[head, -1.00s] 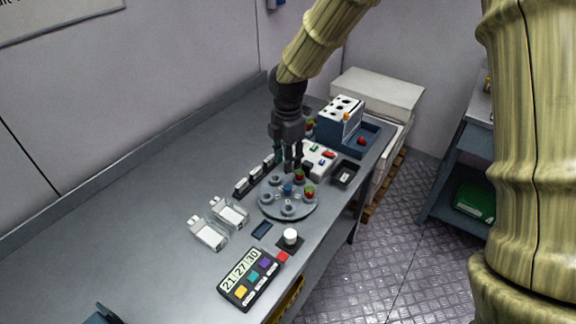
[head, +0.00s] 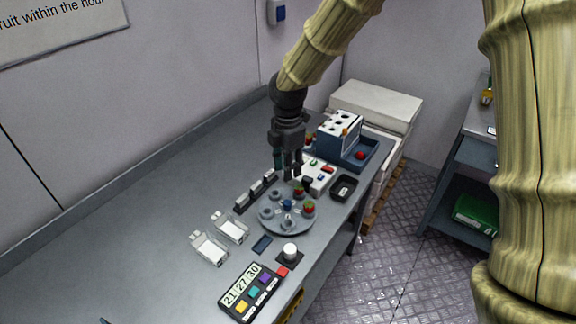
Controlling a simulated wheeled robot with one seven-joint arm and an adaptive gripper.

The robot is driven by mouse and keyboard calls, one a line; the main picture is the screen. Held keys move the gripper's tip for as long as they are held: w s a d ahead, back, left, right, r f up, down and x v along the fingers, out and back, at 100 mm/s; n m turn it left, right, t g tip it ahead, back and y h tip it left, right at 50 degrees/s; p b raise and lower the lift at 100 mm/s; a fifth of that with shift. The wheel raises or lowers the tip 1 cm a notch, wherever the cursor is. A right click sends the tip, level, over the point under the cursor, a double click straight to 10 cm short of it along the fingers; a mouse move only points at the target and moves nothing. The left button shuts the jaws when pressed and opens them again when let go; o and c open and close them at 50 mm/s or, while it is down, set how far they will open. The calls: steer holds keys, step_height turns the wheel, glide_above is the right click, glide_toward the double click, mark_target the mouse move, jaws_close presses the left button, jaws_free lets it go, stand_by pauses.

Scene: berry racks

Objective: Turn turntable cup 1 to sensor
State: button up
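The turntable (head: 289,226) is a round grey disc on the bench, with several ring-shaped cups around a blue centre knob (head: 287,204). Red berries sit at two of its cups, one at the right (head: 309,208) and one at the back (head: 299,191). I cannot read any cup numbers. My gripper (head: 288,177) points down just above the back edge of the turntable, its dark fingers a little apart with nothing visible between them. A white round knob on a dark square base (head: 290,251) stands in front of the turntable; I cannot tell whether it is the sensor.
A display box reading 21 27 30 with coloured buttons (head: 251,291) lies in front. Clear trays (head: 209,248) stand left. Small dark blocks (head: 256,189), a white panel (head: 315,176), a black tray (head: 344,188) and a blue rack (head: 345,140) surround the back. The bench's left side is clear.

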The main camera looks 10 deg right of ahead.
step_height(320, 180, up, 8)
steer(key=p, duration=0.6)
steer(key=shift+p, duration=0.3)
stand_by(0.6)
